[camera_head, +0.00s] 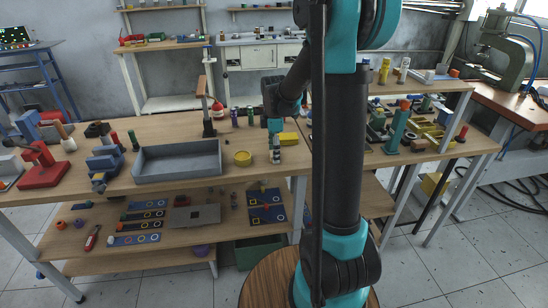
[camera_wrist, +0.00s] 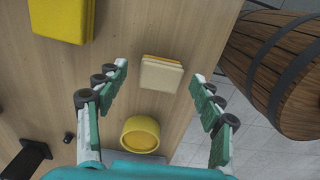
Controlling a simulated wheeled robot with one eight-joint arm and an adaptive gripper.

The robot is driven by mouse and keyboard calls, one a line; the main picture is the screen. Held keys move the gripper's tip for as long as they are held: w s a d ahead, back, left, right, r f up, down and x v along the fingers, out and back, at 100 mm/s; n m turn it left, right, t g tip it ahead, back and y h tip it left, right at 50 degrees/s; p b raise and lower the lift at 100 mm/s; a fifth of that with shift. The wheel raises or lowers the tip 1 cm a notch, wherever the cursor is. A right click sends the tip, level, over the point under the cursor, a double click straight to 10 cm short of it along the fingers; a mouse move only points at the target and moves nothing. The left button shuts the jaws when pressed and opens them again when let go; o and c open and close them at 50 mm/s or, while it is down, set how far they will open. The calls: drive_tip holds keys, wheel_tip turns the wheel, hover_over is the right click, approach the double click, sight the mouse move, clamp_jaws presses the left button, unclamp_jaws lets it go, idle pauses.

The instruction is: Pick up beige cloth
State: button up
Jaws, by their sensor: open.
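The beige cloth (camera_wrist: 161,72) is a folded, pale square with a tan edge, lying flat on the wooden bench top in the wrist view. My gripper (camera_wrist: 159,75) is open, with one teal finger to the left of the cloth and the other to its right. Bare bench shows between each finger and the cloth. Nothing is held. In the head view my gripper (camera_head: 276,155) points down near the bench's front edge, right of the yellow dish; I cannot make out the beige cloth there.
A round yellow dish (camera_wrist: 140,134) stands close to the cloth, between the fingers' bases. A yellow cloth (camera_wrist: 62,18) lies at upper left. The bench edge runs just right of the cloth, with a wooden barrel (camera_wrist: 272,62) beyond. A grey tray (camera_head: 178,163) sits left on the bench.

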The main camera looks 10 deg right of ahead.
drive_tip(key=c, duration=1.4)
drive_tip(key=shift+o, duration=0.2)
drive_tip(key=shift+r, duration=0.1)
wheel_tip(320, 180, up, 20)
drive_tip(key=o, duration=0.7)
drive_tip(key=shift+c, duration=0.2)
drive_tip(key=c, duration=0.4)
